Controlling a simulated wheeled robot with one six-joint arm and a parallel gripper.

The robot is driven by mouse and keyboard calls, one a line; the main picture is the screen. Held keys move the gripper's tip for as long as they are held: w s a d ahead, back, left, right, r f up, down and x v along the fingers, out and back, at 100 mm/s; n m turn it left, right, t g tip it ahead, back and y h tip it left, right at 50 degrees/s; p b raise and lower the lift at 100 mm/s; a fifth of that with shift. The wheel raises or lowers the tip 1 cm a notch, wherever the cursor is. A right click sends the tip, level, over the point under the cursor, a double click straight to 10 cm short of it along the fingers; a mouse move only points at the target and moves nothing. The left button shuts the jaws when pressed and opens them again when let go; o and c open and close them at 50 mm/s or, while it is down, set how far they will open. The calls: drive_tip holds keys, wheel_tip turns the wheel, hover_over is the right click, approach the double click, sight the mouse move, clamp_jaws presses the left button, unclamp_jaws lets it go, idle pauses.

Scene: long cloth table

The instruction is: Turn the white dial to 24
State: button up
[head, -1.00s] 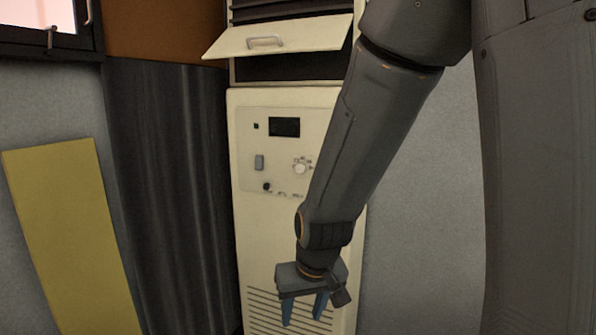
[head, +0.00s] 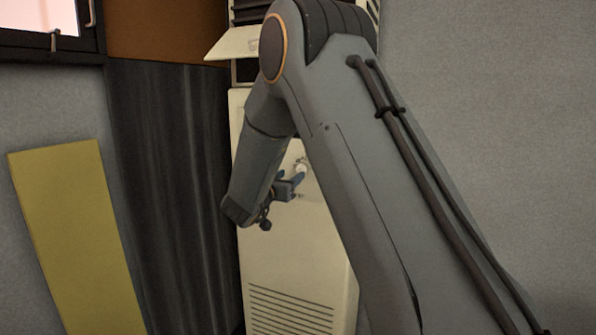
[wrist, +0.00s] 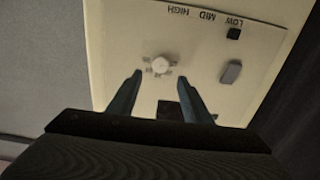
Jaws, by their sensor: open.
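The white dial (head: 301,166) is on the front panel of a cream cabinet, partly hidden behind my gripper in the head view. In the wrist view the round white dial (wrist: 160,65) sits between and just beyond my fingertips, with small marks around it too small to read. My gripper (head: 293,180) is raised in front of the panel, pointing at the dial. In the wrist view my gripper (wrist: 162,78) is open with its two blue fingers apart on either side of the dial. Whether they touch it cannot be told.
The cream cabinet (head: 290,250) has vents low down and an open flap (head: 235,45) above. A yellow board (head: 70,230) stands left.

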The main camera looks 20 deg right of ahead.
sight(300, 169)
drive_tip(key=p+x, duration=0.2)
drive_tip(key=x, duration=0.5)
drive_tip(key=c, duration=1)
